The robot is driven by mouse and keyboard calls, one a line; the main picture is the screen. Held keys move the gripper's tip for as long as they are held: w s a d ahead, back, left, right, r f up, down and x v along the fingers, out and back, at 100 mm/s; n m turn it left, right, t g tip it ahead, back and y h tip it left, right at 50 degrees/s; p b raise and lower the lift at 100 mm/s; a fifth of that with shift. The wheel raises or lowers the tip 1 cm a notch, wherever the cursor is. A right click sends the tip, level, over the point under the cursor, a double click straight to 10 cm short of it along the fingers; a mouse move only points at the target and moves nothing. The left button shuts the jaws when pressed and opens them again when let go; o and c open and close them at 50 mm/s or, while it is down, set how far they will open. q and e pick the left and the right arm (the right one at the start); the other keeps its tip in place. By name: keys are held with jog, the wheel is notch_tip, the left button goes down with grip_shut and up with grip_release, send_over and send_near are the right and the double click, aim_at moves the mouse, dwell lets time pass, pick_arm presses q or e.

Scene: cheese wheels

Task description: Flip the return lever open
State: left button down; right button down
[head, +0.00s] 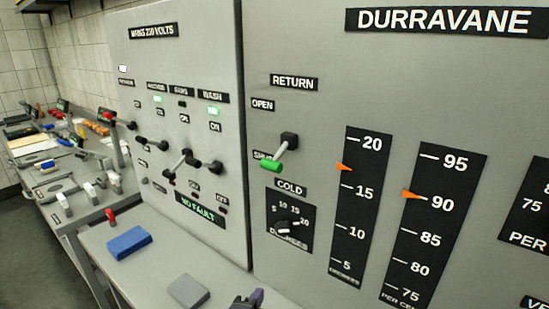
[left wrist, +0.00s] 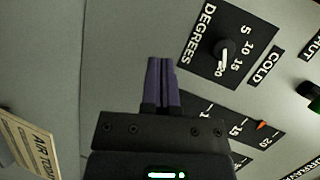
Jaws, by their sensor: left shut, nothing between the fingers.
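The return lever (head: 281,154) is on the grey panel under the RETURN label. Its green grip points down and left beside the SHUT label (head: 264,156), and the OPEN label (head: 262,105) is above. The left wrist view shows the green grip (left wrist: 314,104) at the right edge, partly cut off. My left gripper (head: 256,297) is at the bottom of the head view, well below the lever and apart from it. Its purple fingers (left wrist: 162,62) are together and empty in the left wrist view. My right gripper is not in view.
The COLD dial (head: 284,227) is on the panel between the lever and my left gripper. Gauges (head: 360,205) with orange pointers are to the right. A blue block (head: 128,243) and a grey block (head: 188,291) lie on the ledge below. Black-knobbed switches (head: 185,160) are at left.

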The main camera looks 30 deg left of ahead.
pick_arm(q)
jog(key=w+a+r+m+t, duration=0.35)
jog(key=r+m+t, duration=0.35)
jog(key=r+m, duration=0.3)
jog(key=m+t+h, duration=0.5)
jog(key=m+h, duration=0.1)
jog(key=m, duration=0.8)
send_near(277, 158)
notch_tip(277, 158, down, 3)
jog(key=a, duration=0.1)
jog(key=shift+s, duration=0.2)
jog(key=shift+w+r+p, duration=0.1)
jog(key=shift+p, duration=0.2)
jog(key=p+x, duration=0.2)
jog(key=x, duration=0.7)
jog(key=shift+w+r+p, duration=0.2)
jog(key=shift+w+p, duration=0.15)
